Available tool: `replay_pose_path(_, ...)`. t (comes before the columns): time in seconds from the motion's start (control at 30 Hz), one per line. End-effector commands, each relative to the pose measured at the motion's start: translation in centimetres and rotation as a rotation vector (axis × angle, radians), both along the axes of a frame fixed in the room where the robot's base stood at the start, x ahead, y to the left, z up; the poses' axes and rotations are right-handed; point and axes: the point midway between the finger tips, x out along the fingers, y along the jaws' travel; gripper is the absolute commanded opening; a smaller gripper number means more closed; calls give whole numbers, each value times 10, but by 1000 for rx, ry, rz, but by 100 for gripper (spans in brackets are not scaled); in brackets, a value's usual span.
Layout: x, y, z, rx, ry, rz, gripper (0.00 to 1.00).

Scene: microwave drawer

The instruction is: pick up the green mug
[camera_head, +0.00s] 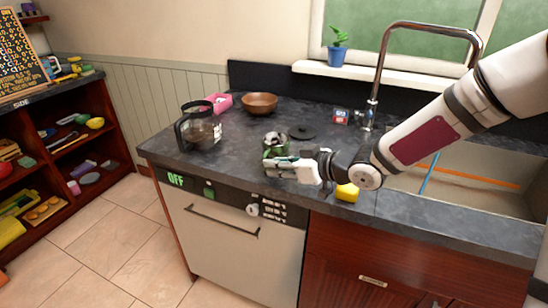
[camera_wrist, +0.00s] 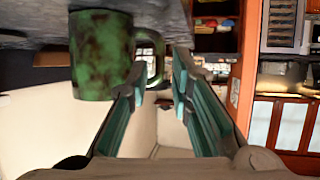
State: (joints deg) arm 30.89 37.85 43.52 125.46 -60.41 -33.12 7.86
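The green mug (camera_head: 275,141), mottled with dark patches, stands on the dark counter near its front edge. It also shows in the wrist view (camera_wrist: 100,55), at the upper left, with its handle on the right. My gripper (camera_head: 272,163) is at the near side of the mug in the head view and hides its lower part. In the wrist view my gripper (camera_wrist: 160,62) is open, with teal pads facing each other. The handle appears in the gap between the fingertips. I cannot tell whether a finger touches the mug.
A yellow sponge (camera_head: 347,192) is right of my gripper, beside the sink (camera_head: 470,178). The dishwasher (camera_head: 240,245) is below.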

Motion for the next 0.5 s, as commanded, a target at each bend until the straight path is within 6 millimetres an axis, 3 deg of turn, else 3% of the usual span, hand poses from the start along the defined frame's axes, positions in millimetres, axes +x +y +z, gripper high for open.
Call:
replay_pose_path(0.2, 14, 21, -12, 1, 1, 1, 20)
replay_pose_path(0.5, 15, 23, -12, -1, 0, -1, 18)
